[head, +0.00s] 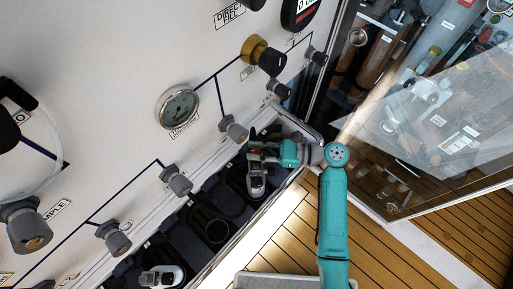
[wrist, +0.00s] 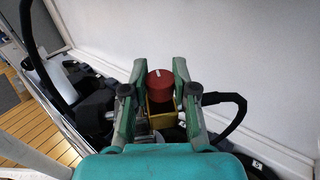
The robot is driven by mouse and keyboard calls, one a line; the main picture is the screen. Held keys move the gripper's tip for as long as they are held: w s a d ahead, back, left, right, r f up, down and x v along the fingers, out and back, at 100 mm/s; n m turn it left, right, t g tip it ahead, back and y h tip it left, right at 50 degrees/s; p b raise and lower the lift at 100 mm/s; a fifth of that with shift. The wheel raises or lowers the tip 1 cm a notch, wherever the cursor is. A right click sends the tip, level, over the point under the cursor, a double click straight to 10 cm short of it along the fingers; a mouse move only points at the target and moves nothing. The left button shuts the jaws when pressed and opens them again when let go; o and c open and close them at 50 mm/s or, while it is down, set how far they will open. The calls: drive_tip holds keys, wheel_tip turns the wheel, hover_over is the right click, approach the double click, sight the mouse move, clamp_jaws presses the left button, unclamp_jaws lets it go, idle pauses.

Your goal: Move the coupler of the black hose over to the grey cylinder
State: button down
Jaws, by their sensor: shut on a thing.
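My gripper (wrist: 160,86) is shut on a coupler with a round red cap (wrist: 161,84) and a yellow body, which shows between the fingers in the wrist view. A black hose (wrist: 232,108) curves away on the right of the coupler. In the head view my gripper (head: 263,153) is over the far end of the dark trough, close to the panel. A grey-topped cylinder (head: 256,183) stands in the trough just below my gripper there. I cannot tell whether the coupler touches it. A pale grey cylinder (wrist: 58,78) shows at the left in the wrist view.
Another grey-topped cylinder (head: 161,276) stands at the near end of the trough, with an empty round holder (head: 214,230) between. The white panel (head: 110,60) carries a gauge (head: 179,108) and several protruding knobs. A glass door (head: 440,150) stands on the right.

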drive_tip(key=shift+f, duration=0.85)
drive_tip(key=c, duration=0.8)
unclamp_jaws()
drive_tip(key=shift+c, duration=0.2)
drive_tip(key=d, duration=1.2)
drive_tip(key=shift+s+r, duration=0.15)
drive_tip(key=shift+r, duration=0.15)
